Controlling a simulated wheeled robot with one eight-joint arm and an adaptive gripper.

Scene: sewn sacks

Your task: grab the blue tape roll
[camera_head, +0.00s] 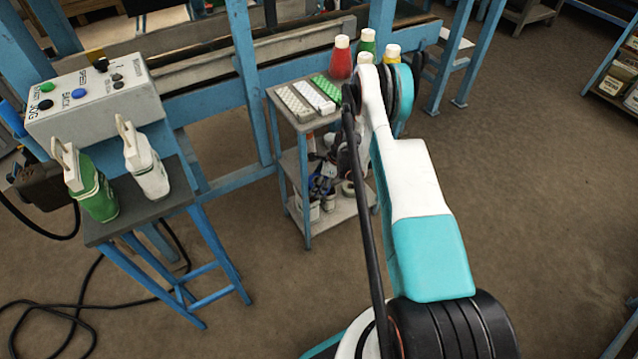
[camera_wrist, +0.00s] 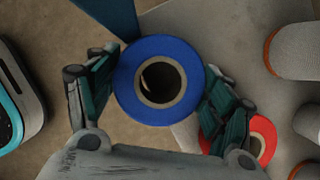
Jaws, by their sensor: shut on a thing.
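The blue tape roll (camera_wrist: 128,82) is in the middle of the wrist view, with its pale core and open centre facing the camera. My gripper (camera_wrist: 160,88) has one finger on each side of the roll and is shut on its outer rim. In the head view, my arm reaches down to the small blue stand (camera_head: 284,180), and the gripper is mostly hidden behind the arm and clutter, so its grip cannot be made out there.
In the wrist view, a red roll (camera_wrist: 265,128) lies close beside the right finger, and pale cylinders (camera_wrist: 297,50) stand at the right. The stand's top holds pale and green blocks (camera_head: 315,95) and several capped bottles (camera_head: 341,62). A blue post (camera_head: 245,75) rises just left of the stand.

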